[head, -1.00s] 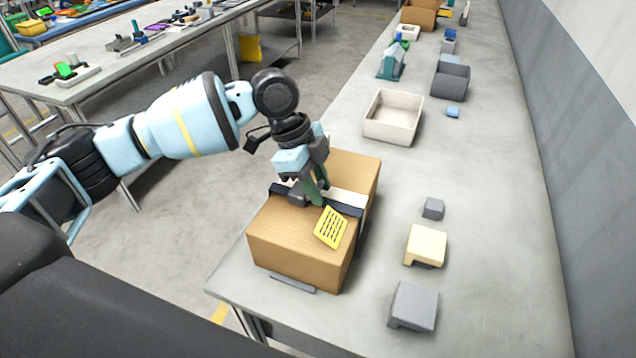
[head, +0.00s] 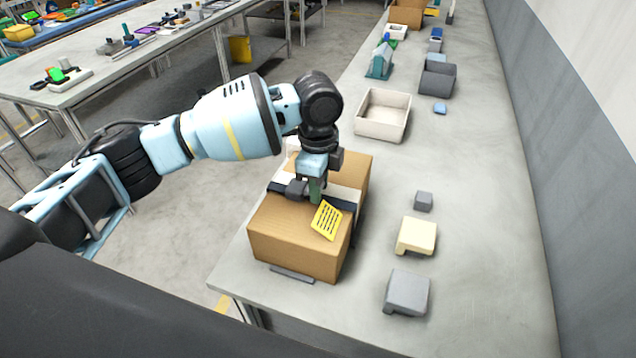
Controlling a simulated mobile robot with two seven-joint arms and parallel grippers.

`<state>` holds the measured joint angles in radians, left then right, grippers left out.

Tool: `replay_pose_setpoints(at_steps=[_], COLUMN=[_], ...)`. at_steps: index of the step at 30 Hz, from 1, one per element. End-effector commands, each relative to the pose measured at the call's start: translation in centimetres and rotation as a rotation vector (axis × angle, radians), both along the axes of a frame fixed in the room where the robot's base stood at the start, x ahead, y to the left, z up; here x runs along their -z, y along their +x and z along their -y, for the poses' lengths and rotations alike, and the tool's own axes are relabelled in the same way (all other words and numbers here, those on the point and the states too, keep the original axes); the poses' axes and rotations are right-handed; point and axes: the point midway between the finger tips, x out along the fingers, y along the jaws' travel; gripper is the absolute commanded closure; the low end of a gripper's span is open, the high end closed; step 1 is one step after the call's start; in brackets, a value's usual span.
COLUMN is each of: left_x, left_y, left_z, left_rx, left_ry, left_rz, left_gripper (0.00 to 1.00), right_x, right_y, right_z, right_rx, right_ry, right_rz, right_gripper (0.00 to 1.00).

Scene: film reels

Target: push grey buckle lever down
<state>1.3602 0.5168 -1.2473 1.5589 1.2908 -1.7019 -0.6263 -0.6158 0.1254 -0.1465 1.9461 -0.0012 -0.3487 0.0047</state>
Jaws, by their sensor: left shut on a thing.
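A brown cardboard box (head: 295,240) stands on the grey table with a black strap (head: 340,203) around it. A dark grey buckle part (head: 296,188) sits on the strap on top of the box. My left gripper (head: 315,194) points down onto the box top at the buckle, its greenish fingers shut. The grey lever is mostly hidden by the fingers, and its angle cannot be made out. A yellow slotted tag (head: 326,220) lies just in front of the fingers. My right gripper is not in view.
Right of the box lie a small grey block (head: 424,201), a cream block (head: 417,236) and a larger grey block (head: 408,292). An open cream tray (head: 383,115) stands behind. The table between box and blocks is clear.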

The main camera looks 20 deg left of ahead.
Motion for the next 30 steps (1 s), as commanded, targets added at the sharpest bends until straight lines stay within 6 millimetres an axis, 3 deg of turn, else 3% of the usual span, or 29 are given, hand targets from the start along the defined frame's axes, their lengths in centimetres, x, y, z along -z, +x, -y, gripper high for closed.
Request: replay_pose_setpoints(at_steps=[1, 6, 17, 30], left_x=[0.0, 0.0, -0.6, -6.8], left_y=[0.0, 0.0, 0.0, 0.0], left_z=[0.0, 0.0, 0.0, -0.1], left_rx=[0.0, 0.0, 0.0, 0.0], left_ry=[-0.001, -0.002, -0.004, -0.003], left_rz=[-0.001, -0.001, 0.001, 0.001], left_gripper=[0.7, 0.49, 0.49, 0.49], right_x=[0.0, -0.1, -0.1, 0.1], right_y=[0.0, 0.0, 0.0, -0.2], right_z=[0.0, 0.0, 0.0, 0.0], right_rx=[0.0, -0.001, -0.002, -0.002], right_ry=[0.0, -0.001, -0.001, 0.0], right_rz=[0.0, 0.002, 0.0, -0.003], right_gripper=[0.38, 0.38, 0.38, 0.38])
